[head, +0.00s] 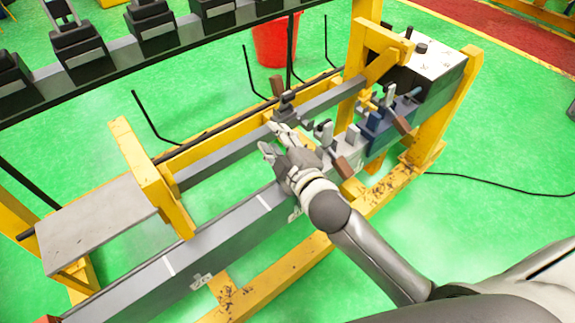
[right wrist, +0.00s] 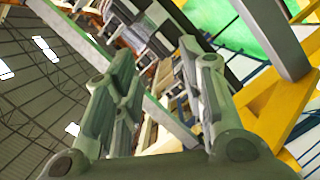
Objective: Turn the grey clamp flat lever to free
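Several clamp parts sit on the grey rail of the yellow-framed machine, just right of my right gripper (head: 272,140) in the head view. Two grey upright flat pieces (head: 326,132) and (head: 352,134) stand there; I cannot tell for sure which is the grey clamp's flat lever. A brown handle (head: 343,167) is below them, and a dark grey clamp block (head: 288,105) sits on the far rail. My right gripper has its fingers spread, pointing left and away from the clamps, with nothing seen between them; the open fingers also show in the right wrist view (right wrist: 160,75). My left gripper is not in view.
Blue (head: 376,127) and yellow (head: 369,103) clamp parts stand further right, before the machine's grey box (head: 436,70). A yellow post (head: 150,175) rises at left. A red bucket (head: 273,45) stands behind. The rail left of my gripper is mostly clear.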

